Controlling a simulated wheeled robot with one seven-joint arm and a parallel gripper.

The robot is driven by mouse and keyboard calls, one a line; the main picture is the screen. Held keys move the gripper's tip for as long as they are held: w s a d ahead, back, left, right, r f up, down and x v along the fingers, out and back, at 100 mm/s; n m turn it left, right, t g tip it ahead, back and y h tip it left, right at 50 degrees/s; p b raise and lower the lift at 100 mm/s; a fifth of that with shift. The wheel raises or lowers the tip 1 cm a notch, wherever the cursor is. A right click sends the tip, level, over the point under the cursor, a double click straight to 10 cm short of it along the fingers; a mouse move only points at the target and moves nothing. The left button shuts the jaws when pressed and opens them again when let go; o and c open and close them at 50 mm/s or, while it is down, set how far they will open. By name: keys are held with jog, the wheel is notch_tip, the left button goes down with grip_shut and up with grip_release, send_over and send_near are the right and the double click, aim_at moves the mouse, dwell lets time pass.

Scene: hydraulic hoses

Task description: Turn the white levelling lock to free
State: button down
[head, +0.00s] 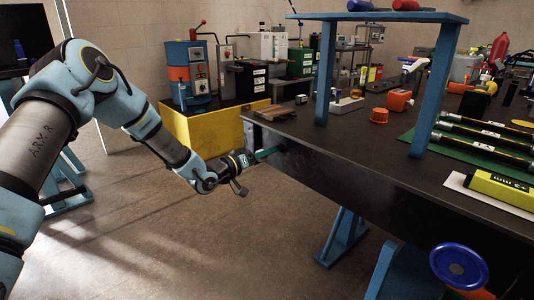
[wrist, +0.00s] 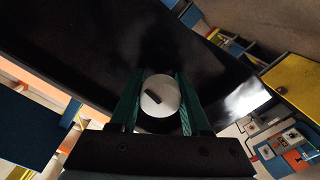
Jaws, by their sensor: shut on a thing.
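The white levelling lock (wrist: 160,96) is a round white disc with a short dark slanted bar on its face, in the middle of the wrist view. It sits against a dark panel (wrist: 70,35). My gripper (wrist: 161,84) has a green finger on each side of the disc and is shut on it. In the head view my gripper (head: 268,153) reaches the left end of the dark bench's front face (head: 340,180). The lock cannot be made out there. No lettering for free or locked is readable.
A yellow cabinet (head: 200,135) with machines stands behind my gripper. A blue handwheel (head: 459,265) is at lower right. Open floor (head: 190,245) lies in front of the bench.

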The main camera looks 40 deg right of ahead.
jog(key=shift+n, duration=1.1)
jog(key=shift+c, duration=1.8)
grip_release()
jog(key=shift+a, duration=0.15)
jog(key=a, duration=1)
jog(key=shift+w+a+b, duration=0.3)
jog(key=shift+w+b, duration=0.05)
jog(key=shift+b, duration=0.05)
